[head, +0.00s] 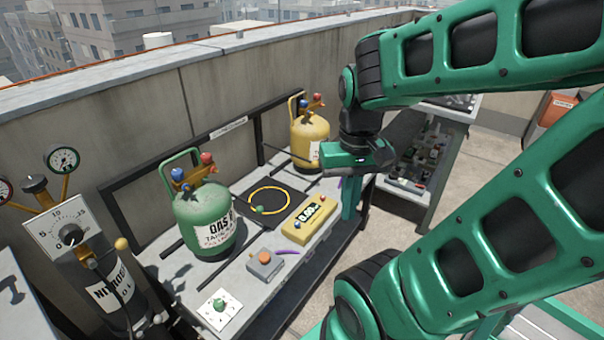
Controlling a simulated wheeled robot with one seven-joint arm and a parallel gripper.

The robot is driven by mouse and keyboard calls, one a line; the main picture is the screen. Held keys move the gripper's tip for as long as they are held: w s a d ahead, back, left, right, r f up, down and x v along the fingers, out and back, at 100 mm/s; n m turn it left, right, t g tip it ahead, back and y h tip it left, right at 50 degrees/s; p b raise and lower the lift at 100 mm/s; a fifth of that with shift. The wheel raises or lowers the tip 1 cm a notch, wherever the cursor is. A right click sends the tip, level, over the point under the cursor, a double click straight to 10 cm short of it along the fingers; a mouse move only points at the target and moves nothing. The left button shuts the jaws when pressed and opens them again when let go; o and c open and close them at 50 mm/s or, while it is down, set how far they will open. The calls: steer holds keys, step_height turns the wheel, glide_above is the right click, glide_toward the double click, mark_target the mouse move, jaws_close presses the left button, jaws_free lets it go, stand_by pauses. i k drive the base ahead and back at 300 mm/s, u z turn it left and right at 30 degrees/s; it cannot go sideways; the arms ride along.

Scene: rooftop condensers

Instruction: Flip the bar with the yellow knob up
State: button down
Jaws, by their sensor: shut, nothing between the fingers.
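A yellow ball knob (122,243) stands beside the top of the dark nitrogen cylinder (118,293) at the lower left. A dark bar seems to run down from it, but it blends with the cylinder and its tilt is hard to tell. My gripper (349,214) points down at the bench's right edge, well to the right of both knobs. Its green fingers are shut with nothing between them.
A gauge panel (68,229) stands left. A shelf cart (440,130) stands behind my arm.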

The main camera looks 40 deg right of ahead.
mark_target(315, 164)
steer(key=u, duration=2.1)
steer(key=k, duration=1.1)
steer(key=z, duration=1.75)
steer(key=i, duration=1)
steer(key=z, duration=0.05)
